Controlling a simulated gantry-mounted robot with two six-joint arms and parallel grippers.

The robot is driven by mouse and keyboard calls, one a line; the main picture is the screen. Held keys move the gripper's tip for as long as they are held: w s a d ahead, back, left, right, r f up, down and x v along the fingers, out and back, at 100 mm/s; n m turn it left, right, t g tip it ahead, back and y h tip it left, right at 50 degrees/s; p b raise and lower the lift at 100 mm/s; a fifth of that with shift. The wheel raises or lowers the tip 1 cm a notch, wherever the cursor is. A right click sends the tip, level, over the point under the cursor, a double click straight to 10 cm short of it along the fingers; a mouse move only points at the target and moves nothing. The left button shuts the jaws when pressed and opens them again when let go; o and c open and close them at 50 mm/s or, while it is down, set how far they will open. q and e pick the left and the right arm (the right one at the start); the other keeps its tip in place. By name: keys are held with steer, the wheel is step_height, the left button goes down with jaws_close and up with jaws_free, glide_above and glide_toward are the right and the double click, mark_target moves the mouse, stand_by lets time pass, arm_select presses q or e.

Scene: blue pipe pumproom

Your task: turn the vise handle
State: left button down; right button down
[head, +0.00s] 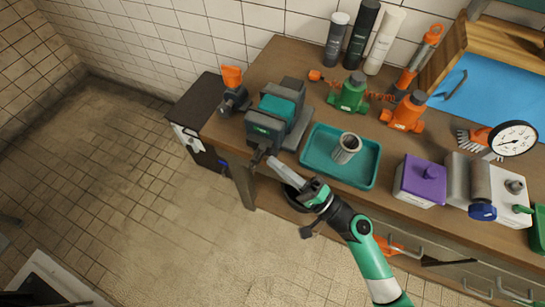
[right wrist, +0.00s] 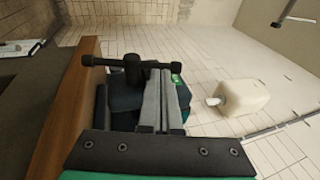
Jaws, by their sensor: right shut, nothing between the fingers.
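The vise (head: 275,115), dark grey and green, stands at the front left edge of the wooden bench. Its handle (head: 257,158) is a dark bar low on the front, partly hidden by my fingers. In the right wrist view the handle (right wrist: 112,61) is a black crossbar with knobbed ends and a thick hub. My right gripper (head: 271,162) comes from the lower right. Its grey fingers are shut together and empty, with the fingertips (right wrist: 160,70) over the crossbar's right part. I cannot tell whether they touch it. My left gripper is not in view.
A teal tray (head: 372,182) holding a metal cylinder (head: 347,148) is right of the vise. An orange-topped part (head: 232,88) stands left of it. A purple block (head: 420,181) is further right.

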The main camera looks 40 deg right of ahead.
steer(key=shift+x, duration=0.85)
steer(key=shift+w+r+p, duration=0.15)
steer(key=shift+w+p, duration=0.05)
steer(key=shift+p, duration=0.4)
steer(key=shift+a, duration=0.1)
steer(key=shift+s, duration=0.1)
